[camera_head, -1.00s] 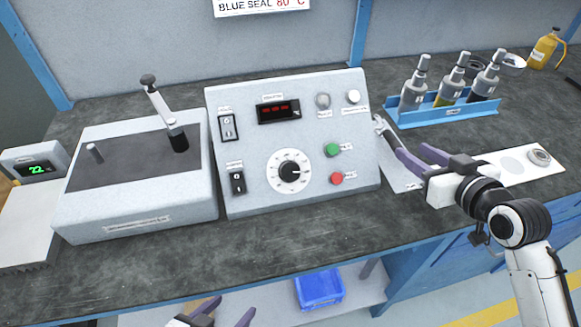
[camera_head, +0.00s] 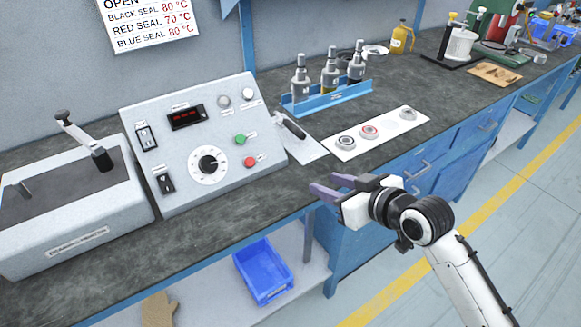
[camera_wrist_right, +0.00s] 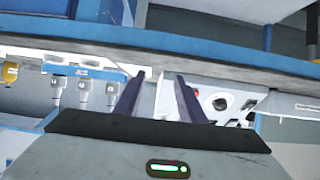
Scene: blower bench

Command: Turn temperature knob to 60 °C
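The temperature knob (camera_head: 208,163) is a black knob on a white dial, low on the sloped face of the grey control box (camera_head: 178,196). A dark display with red digits (camera_head: 187,117) is above it. My right gripper (camera_head: 318,191) has purple fingers, set apart and empty, in front of the bench edge and to the right of the box. In the right wrist view the two fingers (camera_wrist_right: 155,98) are open, with the dial and its black knob (camera_wrist_right: 221,103) beyond them to the right. My left gripper is not in view.
A green button (camera_head: 240,139) and a red button (camera_head: 250,162) sit right of the dial. A tool lies on a white sheet (camera_head: 306,150) beside the box. A blue bottle rack (camera_head: 330,97) and a white strip with seals (camera_head: 390,133) stand farther right. A sign (camera_head: 150,22) lists seal temperatures.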

